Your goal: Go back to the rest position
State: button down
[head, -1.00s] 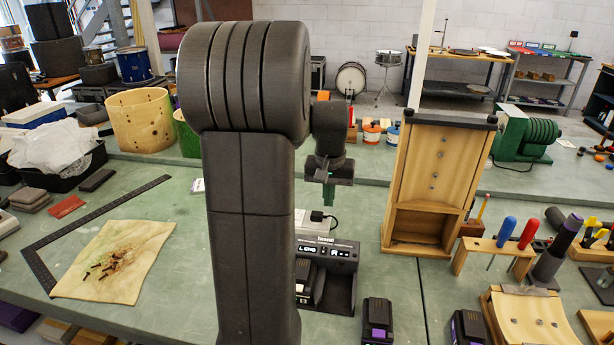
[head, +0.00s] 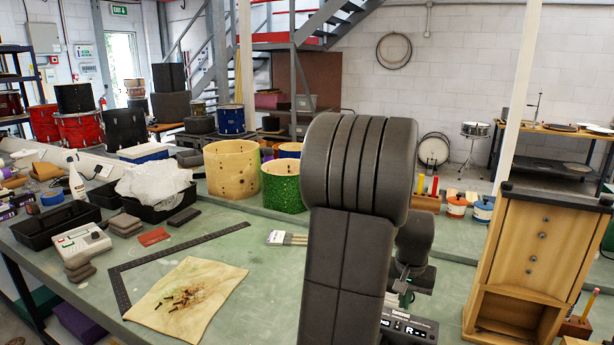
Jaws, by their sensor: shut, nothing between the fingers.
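My dark grey arm (head: 350,265) stands upright in the right half of the head view, with its rounded upper joint at the top. My gripper (head: 405,296) hangs behind it, small and partly hidden by the arm. It points down above the black battery charger (head: 410,327) and holds nothing. Its green fingertips appear shut together. The gap between the fingertips and the charger cannot be judged from here.
A wooden cabinet (head: 535,245) stands right of the gripper. Drum shells, one plain wood (head: 231,170) and one green (head: 283,187), stand behind to the left. Bench around the brush is clear.

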notch_tip(320, 180, up, 6)
jog(key=shift+s+a+r, duration=0.2)
jog(key=shift+s, duration=0.2)
jog(key=shift+f, duration=0.1)
